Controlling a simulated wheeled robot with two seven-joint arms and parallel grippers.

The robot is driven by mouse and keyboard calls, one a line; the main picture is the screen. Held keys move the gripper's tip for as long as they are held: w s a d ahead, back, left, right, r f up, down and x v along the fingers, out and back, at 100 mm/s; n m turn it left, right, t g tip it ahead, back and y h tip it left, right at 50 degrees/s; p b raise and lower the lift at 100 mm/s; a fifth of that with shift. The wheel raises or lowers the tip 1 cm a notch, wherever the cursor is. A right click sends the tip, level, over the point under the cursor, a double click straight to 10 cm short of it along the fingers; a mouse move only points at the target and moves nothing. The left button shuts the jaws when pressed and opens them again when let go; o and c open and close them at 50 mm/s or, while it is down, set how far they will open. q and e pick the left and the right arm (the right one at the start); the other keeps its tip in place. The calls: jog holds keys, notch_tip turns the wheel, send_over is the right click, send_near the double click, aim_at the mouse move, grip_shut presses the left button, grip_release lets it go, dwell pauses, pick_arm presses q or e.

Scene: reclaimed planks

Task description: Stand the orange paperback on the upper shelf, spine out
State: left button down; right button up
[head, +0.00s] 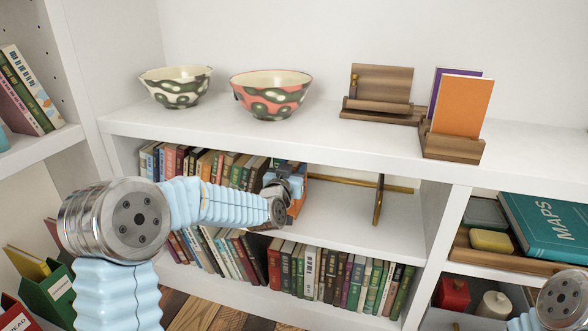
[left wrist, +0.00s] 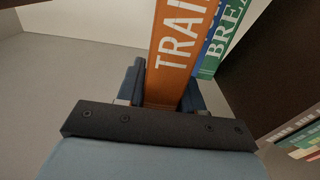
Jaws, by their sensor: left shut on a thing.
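The orange paperback (left wrist: 178,50) stands in the jaws of my left gripper (left wrist: 162,88), its lettered spine facing the left wrist camera. In the head view, only a small orange part (head: 298,206) shows behind my left gripper (head: 288,186). The gripper is shut on the book, inside the upper shelf (head: 335,215) at the right end of the row of books (head: 205,165). Blue and green spines (left wrist: 222,40) are close beside the orange one in the wrist view. I cannot tell whether its bottom touches the shelf. My right gripper is out of view; only my right arm shows.
A brass rail with an upright (head: 379,200) is on the upper shelf, right of the gripper, with bare shelf around it. Books (head: 330,275) fill the shelf below. Two bowls (head: 271,95) and wooden holders (head: 452,146) stand on the top board (head: 330,135).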

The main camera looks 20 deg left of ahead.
pick_arm(q)
jog(key=shift+f, duration=0.1)
jog(key=c, duration=0.6)
grip_release()
jog(key=shift+c, duration=0.2)
jog(key=shift+f, duration=0.1)
